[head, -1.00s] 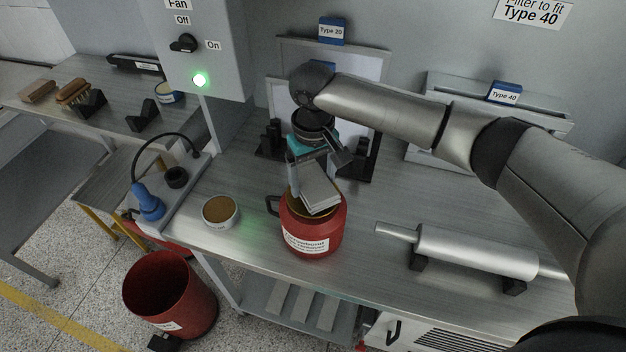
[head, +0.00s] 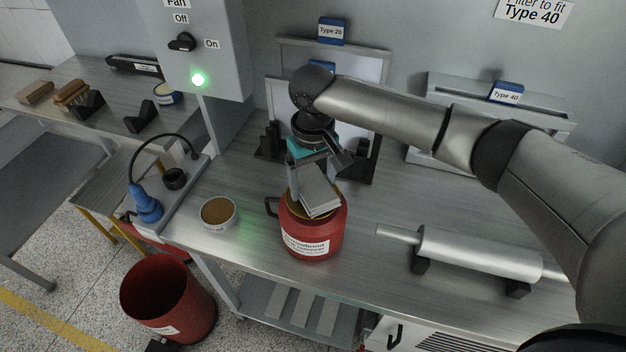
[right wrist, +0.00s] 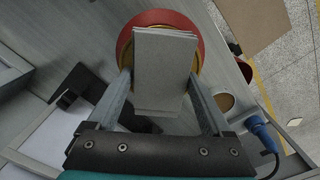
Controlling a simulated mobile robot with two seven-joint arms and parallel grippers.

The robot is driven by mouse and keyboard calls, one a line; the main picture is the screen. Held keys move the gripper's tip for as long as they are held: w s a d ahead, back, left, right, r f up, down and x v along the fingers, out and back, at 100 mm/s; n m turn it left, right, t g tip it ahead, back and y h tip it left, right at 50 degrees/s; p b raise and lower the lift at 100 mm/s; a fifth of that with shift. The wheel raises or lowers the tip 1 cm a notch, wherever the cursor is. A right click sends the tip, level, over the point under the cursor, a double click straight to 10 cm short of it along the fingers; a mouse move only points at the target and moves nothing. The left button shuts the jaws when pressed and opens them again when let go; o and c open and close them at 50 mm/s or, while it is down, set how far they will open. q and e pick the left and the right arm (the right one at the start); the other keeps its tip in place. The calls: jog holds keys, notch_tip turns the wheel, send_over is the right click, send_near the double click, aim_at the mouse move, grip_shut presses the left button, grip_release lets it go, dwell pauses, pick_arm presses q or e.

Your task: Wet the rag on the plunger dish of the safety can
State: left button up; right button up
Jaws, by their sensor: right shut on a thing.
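The red safety can (head: 312,236) stands on the metal bench with a white label on its front and a brass-coloured dish (head: 291,207) on top. My right gripper (head: 315,178) is shut on the folded grey rag (head: 319,193) directly over the dish. In the right wrist view the rag (right wrist: 165,70) lies between the two fingers and covers most of the dish. The red rim (right wrist: 190,25) of the can shows around it. I cannot tell whether the rag's underside touches the dish. My left gripper is not in view.
A round tin (head: 219,214) stands left of the can. A metal roller (head: 478,253) rests on black supports to the right. A blue-handled tool (head: 147,203) is at the left edge. Filter frames (head: 335,60) lean behind. A red bin (head: 168,295) stands on the floor.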

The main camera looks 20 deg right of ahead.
aim_at(318, 193)
jog(key=shift+f, duration=1.1)
dwell(1.3)
jog(key=shift+r, duration=0.1)
notch_tip(318, 193, up, 7)
jog(key=p, duration=0.9)
dwell(0.9)
jog(key=shift+b, duration=0.4)
jog(key=s+b, duration=0.1)
jog(key=b, duration=0.2)
jog(key=f+b, duration=0.1)
jog(key=b, duration=0.1)
jog(key=s+m+b, duration=0.1)
jog(key=b, duration=0.2)
jog(key=shift+s+d+f+b, duration=0.15)
jog(key=shift+s+f+b, duration=0.1)
jog(key=shift+s+b, duration=0.1)
jog(key=s+d+f+m+b, duration=0.1)
jog(key=s+d+f+b, duration=0.1)
jog(key=s+b, duration=0.5)
jog(key=shift+s+d+f+b, duration=0.2)
jog(key=shift+s+f+b, duration=0.2)
jog(key=shift+b, duration=1.85)
